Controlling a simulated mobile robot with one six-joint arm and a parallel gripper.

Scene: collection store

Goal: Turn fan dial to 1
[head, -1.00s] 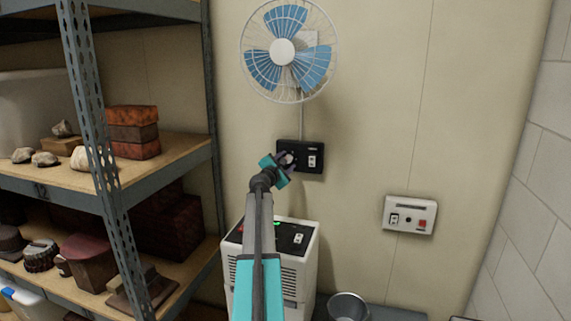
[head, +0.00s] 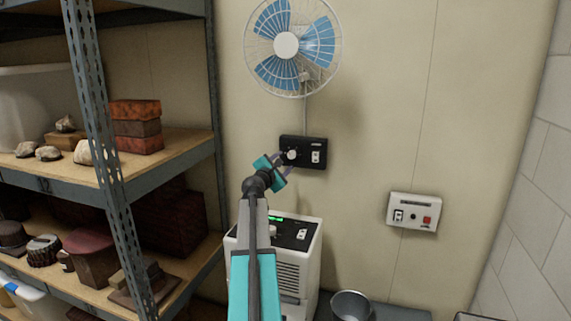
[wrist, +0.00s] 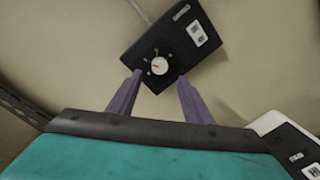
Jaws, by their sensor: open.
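The fan dial (head: 291,154) is a round white knob on the left of a black switch box (head: 317,143) on the wall, below the fan (head: 286,45). In the wrist view the dial (wrist: 160,66) shows a thin red pointer mark; the marks around it are too small to read. My gripper (head: 285,161) is in front of the box's left part. In the wrist view my gripper (wrist: 160,77) is open, with its two purple fingers apart on either side of the dial's lower side. I cannot tell whether either touches it. A white switch (wrist: 198,33) sits beside the dial.
A white appliance (head: 290,255) with a green display stands below. A second wall box (head: 413,212) with a red button is at right. A shelf rack (head: 105,170) with bricks and stones fills the left. A metal bucket (head: 350,305) is at the bottom.

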